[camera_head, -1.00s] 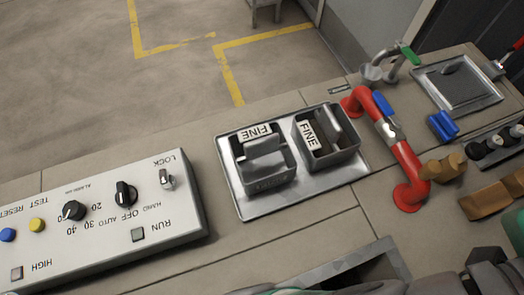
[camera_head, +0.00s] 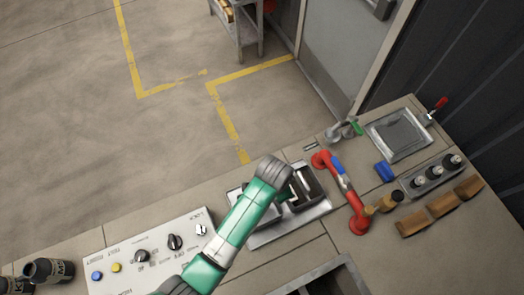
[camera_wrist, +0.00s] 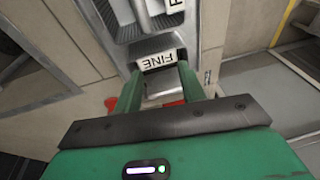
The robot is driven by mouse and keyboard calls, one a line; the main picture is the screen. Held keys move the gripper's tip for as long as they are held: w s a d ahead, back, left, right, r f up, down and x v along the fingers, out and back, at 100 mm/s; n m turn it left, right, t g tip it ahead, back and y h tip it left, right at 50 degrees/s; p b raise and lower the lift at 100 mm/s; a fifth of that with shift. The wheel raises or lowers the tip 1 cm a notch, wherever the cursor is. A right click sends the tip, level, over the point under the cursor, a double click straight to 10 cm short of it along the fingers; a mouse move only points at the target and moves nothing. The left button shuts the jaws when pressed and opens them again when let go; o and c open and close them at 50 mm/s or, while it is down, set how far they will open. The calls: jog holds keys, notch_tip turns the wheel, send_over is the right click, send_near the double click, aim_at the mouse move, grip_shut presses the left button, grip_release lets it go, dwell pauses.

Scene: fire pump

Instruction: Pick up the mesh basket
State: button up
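Two grey mesh baskets with white FINE labels sit side by side on a metal tray (camera_head: 290,224). My gripper (camera_head: 288,190) is at the left side of the right basket (camera_head: 309,190). My arm covers much of the left basket (camera_head: 234,195). In the wrist view, my two green fingers (camera_wrist: 160,72) are spread apart, one at each side of a FINE label (camera_wrist: 162,60). Whether they touch the basket cannot be told. The other basket (camera_wrist: 128,20) shows at the top of that view.
A red pipe (camera_head: 347,193) stands close right of the tray. A control box with knobs (camera_head: 150,254) is at the left, and a bottle rack (camera_head: 432,178) at the right. A sink-like opening (camera_head: 335,282) is at the front.

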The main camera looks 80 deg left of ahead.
jog(key=s, duration=0.2)
jog(key=s+d+f+g+h+p, duration=0.1)
jog(key=s, duration=0.1)
jog(key=s+g, duration=0.1)
jog(key=s, duration=0.2)
jog(key=shift+d+f+h+p, duration=0.35)
jog(key=shift+d+f+h, duration=0.05)
jog(key=shift+w+a+f+b, duration=0.1)
jog(key=shift+f+b, duration=0.05)
jog(key=shift+f, duration=1.85)
jog(key=shift+a+f+b, duration=0.1)
jog(key=shift+f+b, duration=0.05)
jog(key=shift+f, duration=1.8)
grip_shut()
